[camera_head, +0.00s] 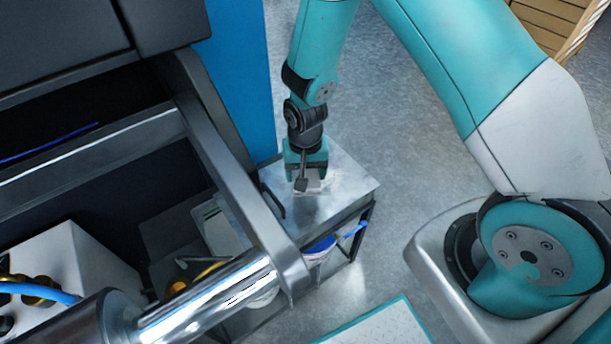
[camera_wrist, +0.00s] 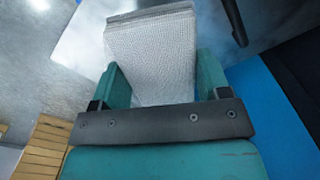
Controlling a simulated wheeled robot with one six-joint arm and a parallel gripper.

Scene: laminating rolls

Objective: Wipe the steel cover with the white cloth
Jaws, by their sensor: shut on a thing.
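The steel cover (camera_head: 340,185) is the flat grey metal top of a low stand, in the middle of the head view. Part of it shows behind the cloth in the wrist view (camera_wrist: 83,45). My gripper (camera_head: 305,182) is over the cover, pointing down. In the wrist view its two teal fingers (camera_wrist: 158,80) are shut on the white cloth (camera_wrist: 152,50), a folded, textured pad. In the head view only a small pale part of the cloth (camera_head: 314,184) shows below the fingers. I cannot tell whether the cloth touches the cover.
A dark machine frame with a shiny steel roller (camera_head: 215,298) stands left of the cover. A blue panel (camera_head: 238,75) rises behind it. A black handle (camera_head: 273,200) is at the cover's left edge. A wooden crate (camera_head: 555,22) is far right. Open floor lies right of the stand.

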